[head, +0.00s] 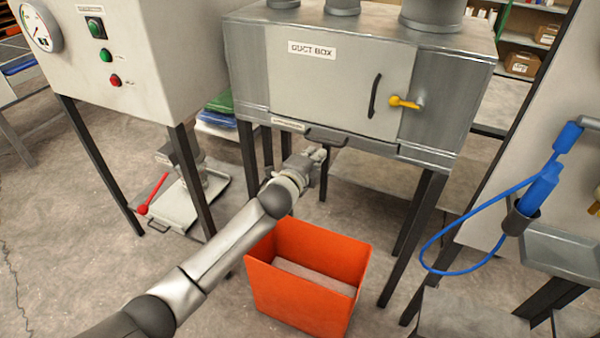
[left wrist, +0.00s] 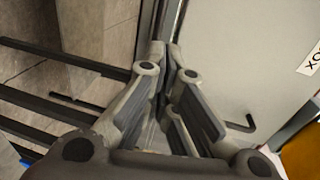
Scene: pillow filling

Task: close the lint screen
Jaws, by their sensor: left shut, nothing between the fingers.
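The lint screen is the narrow front strip with a small label (head: 290,125) and a dark handle (head: 326,138), along the lower edge of the grey duct box (head: 345,75). I cannot tell whether it stands out from the box. My left gripper (head: 321,154) is just below and in front of the handle. Its fingers are shut and empty; I cannot tell whether they touch the strip. In the left wrist view the shut fingers (left wrist: 165,70) point toward the box front, seen turned. My right gripper is not in view.
The duct box door has a dark handle (head: 375,96) and a yellow latch (head: 405,102). An orange bin (head: 305,300) stands on the floor under my left arm. Dark legs stand below the box. A blue hose tool (head: 540,188) hangs at the right.

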